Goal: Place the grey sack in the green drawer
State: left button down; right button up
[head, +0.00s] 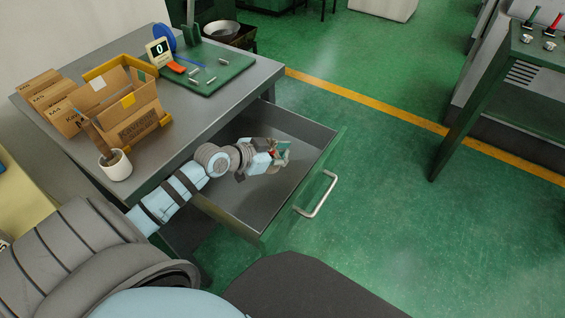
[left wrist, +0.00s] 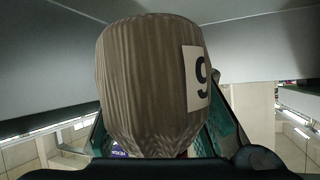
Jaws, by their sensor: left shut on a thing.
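The green drawer (head: 243,195) stands pulled out from the desk in the head view, with a green front, a silver handle and a grey inside. My left gripper (head: 281,156) is over the drawer opening, within its outline. In the left wrist view the grey sack (left wrist: 150,85), a ribbed grey-brown bundle with a white label reading 9, sits between the fingers, and the gripper is shut on it. In the head view I cannot make out the sack, which the gripper seems to hide. Whether it touches the drawer floor I cannot tell. My right gripper is not in view.
The desk (head: 205,122) holds an open cardboard box (head: 130,115), several flat boxes (head: 50,102), a white pot (head: 116,166) and a green mat (head: 225,72) with small metal parts. Green floor lies clear right of the drawer. A green bench (head: 480,85) stands at right.

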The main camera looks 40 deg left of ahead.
aim_at(283, 172)
pick_arm(q)
notch_tip(283, 172, down, 4)
jog(key=shift+f+b, duration=0.1)
jog(key=shift+b, duration=0.6)
jog(key=shift+f+b, duration=0.45)
jog(key=shift+b, duration=0.1)
jog(key=c, duration=1.2)
grip_release()
jog(key=shift+o, duration=0.2)
